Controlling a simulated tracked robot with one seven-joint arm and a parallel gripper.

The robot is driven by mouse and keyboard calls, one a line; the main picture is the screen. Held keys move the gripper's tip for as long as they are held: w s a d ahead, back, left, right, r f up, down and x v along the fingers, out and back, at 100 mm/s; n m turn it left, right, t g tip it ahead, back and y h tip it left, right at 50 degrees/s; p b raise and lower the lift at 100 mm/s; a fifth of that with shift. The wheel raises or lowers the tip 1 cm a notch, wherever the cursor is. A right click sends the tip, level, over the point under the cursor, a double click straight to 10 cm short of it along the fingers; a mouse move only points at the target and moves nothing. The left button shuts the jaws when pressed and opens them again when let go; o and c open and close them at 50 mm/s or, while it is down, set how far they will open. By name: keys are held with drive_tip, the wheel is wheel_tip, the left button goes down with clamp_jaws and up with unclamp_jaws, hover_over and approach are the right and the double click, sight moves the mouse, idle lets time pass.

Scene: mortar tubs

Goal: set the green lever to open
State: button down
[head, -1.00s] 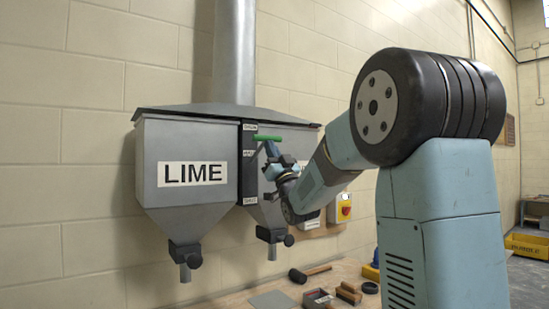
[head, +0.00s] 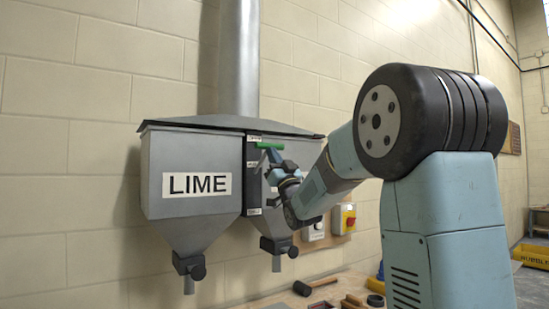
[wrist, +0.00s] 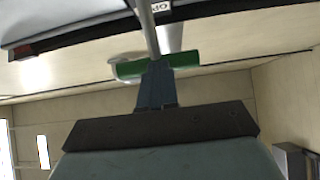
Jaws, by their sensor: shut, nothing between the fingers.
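The green lever (head: 270,146) is a bar at the top of the dark slotted strip (head: 253,178) on the front of the grey hopper. It sits close to the strip's top label, whose small print I cannot read in the head view. My gripper (head: 272,156) is just below the bar, its fingers shut and empty. In the wrist view the green lever (wrist: 186,62) lies across and behind the shut fingertips (wrist: 157,68); whether they touch it I cannot tell. A label reading "OP" (wrist: 160,6) shows near the bar.
The left hopper carries a LIME sign (head: 197,185). Below right are a grey switch box (head: 313,230) and a yellow box with a red knob (head: 349,217). A mallet (head: 303,288) and other tools lie on the bench. My arm fills the right side.

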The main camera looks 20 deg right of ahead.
drive_tip(key=s+d+f+m+g+h, duration=0.2)
drive_tip(key=s+f+g+h, duration=0.35)
drive_tip(key=s+f, duration=0.45)
drive_tip(key=s+d+f+m+g+h, duration=0.2)
drive_tip(key=s+f+g+h, duration=0.2)
drive_tip(key=s+f+g, duration=0.5)
drive_tip(key=s+a+f+g, duration=0.1)
drive_tip(key=s+f+g, duration=0.2)
drive_tip(key=s+f, duration=0.3)
drive_tip(key=s+a+f+g, duration=0.2)
drive_tip(key=s+f, duration=0.4)
drive_tip(key=s, duration=0.7)
drive_tip(key=shift+s+f+n+g+y, duration=0.3)
drive_tip(key=shift+g+y, duration=0.15)
drive_tip(key=shift+g, duration=0.1)
